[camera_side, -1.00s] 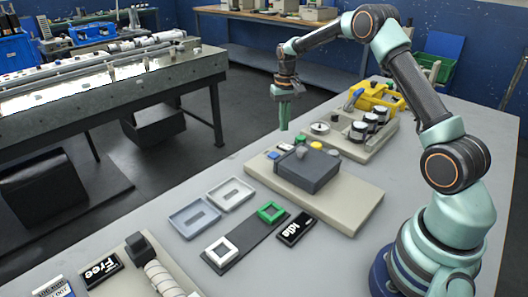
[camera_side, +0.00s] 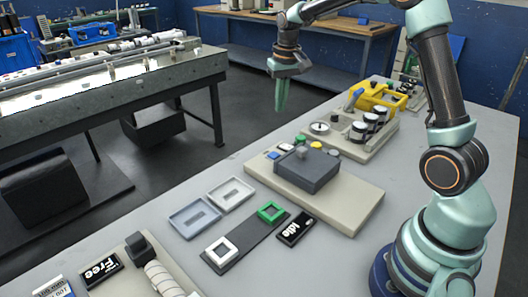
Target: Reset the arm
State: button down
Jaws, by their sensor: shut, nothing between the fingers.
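My gripper (camera_side: 281,108) hangs in the air, pointing down, above the far left edge of the grey table (camera_side: 190,262). Its green fingers are shut with nothing between them. It touches nothing. Below and to its right is the beige control panel (camera_side: 352,212) with a dark grey box (camera_side: 308,170) and several coloured buttons. My arm rises from its base at the right, bends up out of the top of the view and comes down again to the gripper.
Behind the panel stand a gauge (camera_side: 319,128), black knobs with white tops (camera_side: 357,131) and a yellow device (camera_side: 376,97).

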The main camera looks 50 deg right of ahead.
jog(key=s+a+r+n+t, duration=0.2)
jog(key=s+a+r, duration=0.5)
jog(key=s+a, duration=0.1)
jog(key=s+a+n+t, duration=0.2)
jog(key=s+a, duration=0.3)
jog(key=s, duration=0.5)
jog(key=shift+s+f+n, duration=0.25)
jog(key=shift+f+n, duration=0.05)
jog(key=shift+f, duration=0.1)
